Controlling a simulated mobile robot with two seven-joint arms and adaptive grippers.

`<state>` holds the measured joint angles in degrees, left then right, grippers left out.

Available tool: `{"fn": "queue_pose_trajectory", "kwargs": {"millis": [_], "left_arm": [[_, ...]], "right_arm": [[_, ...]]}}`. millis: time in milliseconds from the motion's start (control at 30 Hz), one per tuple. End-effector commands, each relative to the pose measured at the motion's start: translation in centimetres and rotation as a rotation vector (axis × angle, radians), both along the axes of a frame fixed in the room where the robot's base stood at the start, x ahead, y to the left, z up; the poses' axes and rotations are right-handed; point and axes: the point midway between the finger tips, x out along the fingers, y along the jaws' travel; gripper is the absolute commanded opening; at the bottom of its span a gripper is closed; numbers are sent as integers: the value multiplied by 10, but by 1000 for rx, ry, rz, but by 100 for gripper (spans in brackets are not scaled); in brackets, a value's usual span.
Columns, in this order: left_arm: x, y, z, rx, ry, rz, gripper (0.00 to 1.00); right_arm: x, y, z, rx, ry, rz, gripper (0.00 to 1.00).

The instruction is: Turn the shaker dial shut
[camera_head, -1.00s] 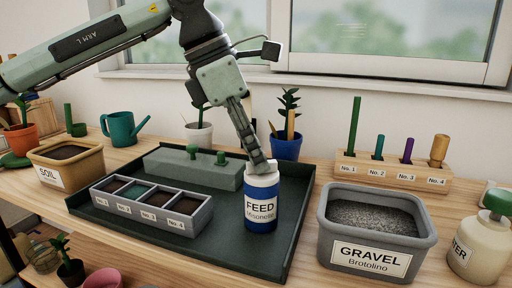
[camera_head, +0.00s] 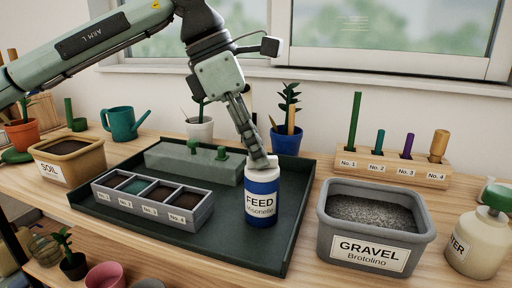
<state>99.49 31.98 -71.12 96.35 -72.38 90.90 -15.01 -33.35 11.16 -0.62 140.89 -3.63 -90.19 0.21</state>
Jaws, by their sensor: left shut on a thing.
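The shaker (camera_head: 261,203) is a blue and white can labelled FEED. It stands upright on the dark green tray (camera_head: 150,245), near the tray's right side. My left gripper (camera_head: 260,163) comes down from above and is shut on the dial at the top of the shaker. The fingers cover most of the dial, so its setting is hidden. My right gripper is not in view.
A grey four-slot seed box (camera_head: 152,205) and a green block with knobs (camera_head: 190,165) lie on the tray. A gravel bin (camera_head: 375,225) stands right of it, a soil bin (camera_head: 66,158) left. A spray bottle (camera_head: 483,240) is at far right.

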Motion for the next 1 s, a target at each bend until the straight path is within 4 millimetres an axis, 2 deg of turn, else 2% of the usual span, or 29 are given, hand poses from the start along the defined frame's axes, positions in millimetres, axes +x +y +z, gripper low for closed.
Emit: {"fn": "queue_pose_trajectory", "kwargs": {"millis": [500, 533, 667, 1000], "left_arm": [[0, 0, 1, -1, -1, 0, 0], [0, 0, 1, -1, -1, 0, 15], [0, 0, 1, -1, -1, 0, 31], [0, 1, 3, -1, -1, 1, 33]], "right_arm": [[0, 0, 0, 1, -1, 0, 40], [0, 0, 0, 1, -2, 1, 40], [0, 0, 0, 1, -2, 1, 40], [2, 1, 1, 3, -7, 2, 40]]}}
